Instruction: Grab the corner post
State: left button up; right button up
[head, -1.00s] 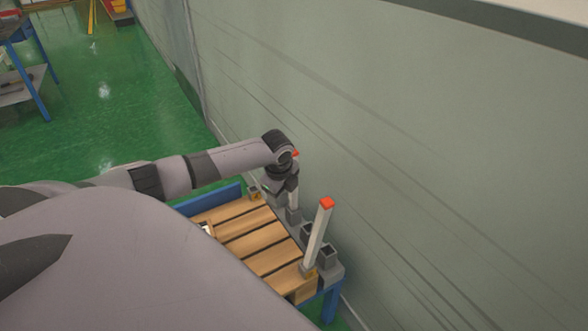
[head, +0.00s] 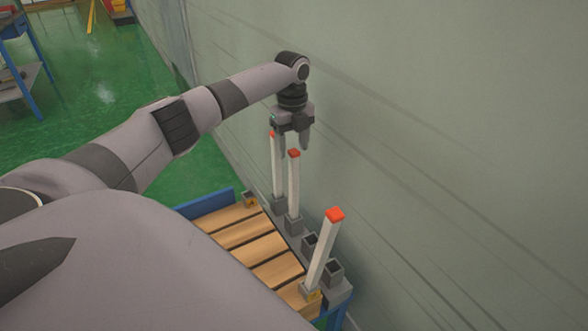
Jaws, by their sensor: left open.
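Three white corner posts with red-orange tips show in the head view. The nearest post (head: 322,250) stands slightly tilted in a bracket at the near corner of the wooden pallet (head: 255,234). Two more, the middle post (head: 293,186) and the far post (head: 277,170), stand upright close together along the wall side; the middle one is in a grey socket. My left gripper (head: 290,143) is open, fingers pointing down, just above the tops of these two posts. Whether a finger touches a post cannot be told. My right gripper is not in view.
Empty grey sockets (head: 333,271) line the wall side of the blue-framed table (head: 337,308). An empty corner bracket (head: 249,199) is at the pallet's far end. The grey-green wall (head: 450,170) runs close behind the posts. Green floor is open at upper left.

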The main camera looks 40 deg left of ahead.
aim_at(294, 162)
pick_arm(q)
jog(key=f, duration=0.5)
jog(key=shift+s+d+f+b, duration=0.1)
jog(key=shift+d+f+b, duration=0.2)
jog(key=shift+b, duration=0.1)
grip_shut()
